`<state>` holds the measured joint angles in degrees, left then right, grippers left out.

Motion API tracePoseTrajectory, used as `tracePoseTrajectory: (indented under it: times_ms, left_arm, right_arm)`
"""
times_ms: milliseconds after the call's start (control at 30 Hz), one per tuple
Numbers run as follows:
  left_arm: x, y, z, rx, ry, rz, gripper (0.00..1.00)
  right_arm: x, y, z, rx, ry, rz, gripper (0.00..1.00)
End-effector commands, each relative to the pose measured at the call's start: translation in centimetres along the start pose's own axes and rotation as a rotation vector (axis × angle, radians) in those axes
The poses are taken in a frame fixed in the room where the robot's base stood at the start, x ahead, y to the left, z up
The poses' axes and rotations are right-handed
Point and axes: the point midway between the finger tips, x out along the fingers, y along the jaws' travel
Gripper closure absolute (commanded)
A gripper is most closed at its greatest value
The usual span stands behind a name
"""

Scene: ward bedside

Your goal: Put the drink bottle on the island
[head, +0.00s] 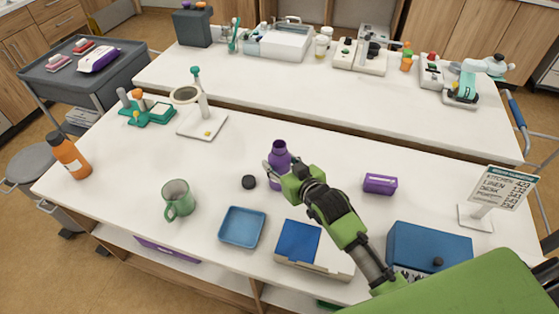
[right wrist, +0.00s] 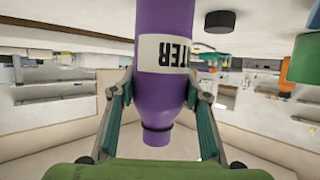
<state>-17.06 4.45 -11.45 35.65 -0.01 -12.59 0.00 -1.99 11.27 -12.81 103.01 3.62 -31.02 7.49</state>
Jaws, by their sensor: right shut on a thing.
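The purple drink bottle (head: 279,153) is upright over the near white table (head: 335,165); its base is hidden behind my right gripper, and I cannot tell whether it touches the top. My right gripper (head: 275,178) is shut on it. In the right wrist view, which looks upside down, the bottle (right wrist: 163,95) sits between the two fingers (right wrist: 162,105), with a white label ending in "TER" and its narrow neck showing. A second white-topped table (head: 300,85) stands behind, and I cannot tell which one is the island. My left gripper is not in view.
A black round piece (head: 248,182) lies just left of the bottle. An orange bottle (head: 68,155) is at the far left.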

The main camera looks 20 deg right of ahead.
Motion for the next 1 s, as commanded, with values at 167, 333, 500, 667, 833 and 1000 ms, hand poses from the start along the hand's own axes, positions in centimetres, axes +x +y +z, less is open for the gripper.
tracePoseTrajectory:
  times_ms: [167,333,500,667,833,1000]
  left_arm:
    - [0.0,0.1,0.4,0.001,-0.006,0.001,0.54]
    - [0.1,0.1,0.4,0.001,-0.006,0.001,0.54]
    - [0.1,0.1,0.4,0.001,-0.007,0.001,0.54]
    - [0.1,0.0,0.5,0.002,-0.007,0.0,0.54]
    - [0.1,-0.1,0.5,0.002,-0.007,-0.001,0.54]
    - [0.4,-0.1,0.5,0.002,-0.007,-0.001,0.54]
  right_arm:
    - [0.0,0.0,-0.1,0.0,0.003,0.0,0.86]
    - [0.1,0.0,0.2,0.0,0.0,0.0,0.47]
    - [0.1,-0.1,0.2,0.0,0.0,0.0,0.4]
    - [0.1,-0.1,0.1,0.0,0.0,0.0,0.4]
    - [-0.6,-0.1,0.1,0.0,0.001,-0.001,0.4]
    - [-3.0,-0.1,0.1,-0.001,0.0,-0.001,0.4]
